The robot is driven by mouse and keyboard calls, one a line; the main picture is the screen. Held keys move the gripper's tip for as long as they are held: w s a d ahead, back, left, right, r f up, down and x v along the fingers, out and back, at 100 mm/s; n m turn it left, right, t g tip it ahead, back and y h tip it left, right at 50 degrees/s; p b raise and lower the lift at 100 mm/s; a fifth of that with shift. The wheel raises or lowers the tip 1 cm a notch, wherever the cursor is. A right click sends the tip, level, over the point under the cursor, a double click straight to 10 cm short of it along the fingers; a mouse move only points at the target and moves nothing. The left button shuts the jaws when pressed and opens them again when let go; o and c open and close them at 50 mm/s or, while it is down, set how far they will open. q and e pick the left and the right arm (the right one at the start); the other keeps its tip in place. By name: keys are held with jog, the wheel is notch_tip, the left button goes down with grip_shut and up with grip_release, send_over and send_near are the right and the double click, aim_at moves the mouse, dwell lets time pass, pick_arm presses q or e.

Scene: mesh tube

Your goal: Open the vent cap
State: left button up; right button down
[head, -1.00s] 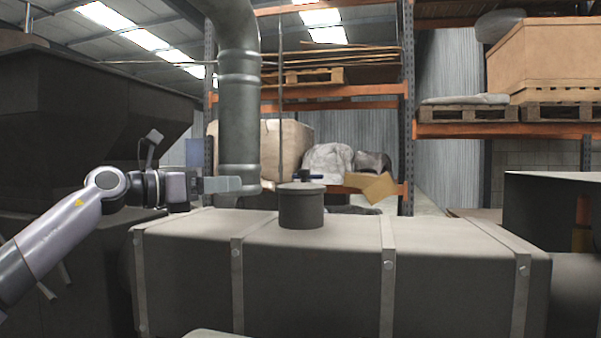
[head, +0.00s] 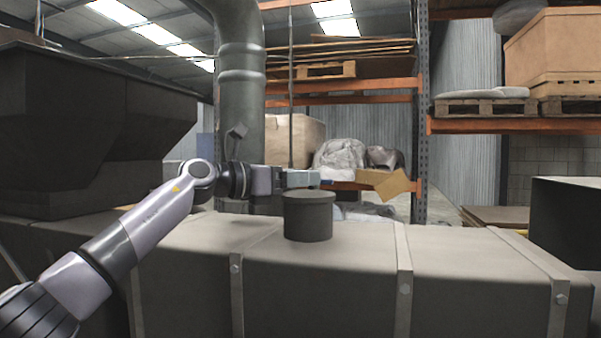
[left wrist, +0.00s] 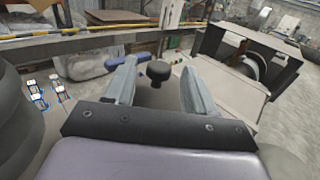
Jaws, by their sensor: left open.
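The vent cap appears to be the dark round lid (head: 308,196) on a short cylinder standing on the long grey tank (head: 320,270). In the left wrist view a dark round cap (left wrist: 158,71) shows between the fingers, apparently the same part. My left gripper (head: 316,179) reaches in from the left, just above and behind the lid in the head view. It is open and empty; its two fingers (left wrist: 158,82) lie either side of the cap in the wrist view. I cannot tell whether they touch it. My right gripper is not in view.
A thick grey pipe (head: 241,110) rises behind my left wrist. A dark hopper (head: 90,130) stands at the left. A black box (head: 570,215) is at the right. Metal straps (head: 403,265) cross the tank, whose top is otherwise clear.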

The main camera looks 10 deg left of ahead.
aim_at(295, 193)
pick_arm(q)
jog(key=shift+w+d, duration=0.2)
grip_shut()
jog(key=shift+s, duration=0.1)
jog(key=shift+s+r+m+t+h+b, duration=0.25)
jog(key=shift+m+t+h+b, duration=0.1)
jog(key=shift+m+h+b, duration=0.2)
jog(key=shift+s+r+m+t+h+b, duration=0.25)
jog(key=shift+m+t+h+b, duration=0.15)
jog(key=shift+m, duration=0.25)
jog(key=shift+s+r+m+h+b, duration=0.5)
jog(key=shift+s+m+h+b, duration=0.15)
jog(key=shift+m+h+b, duration=0.45)
jog(key=shift+s+a+r+m+h, duration=0.1)
jog(key=shift+s+r+m+h, duration=0.3)
jog(key=shift+m, duration=0.5)
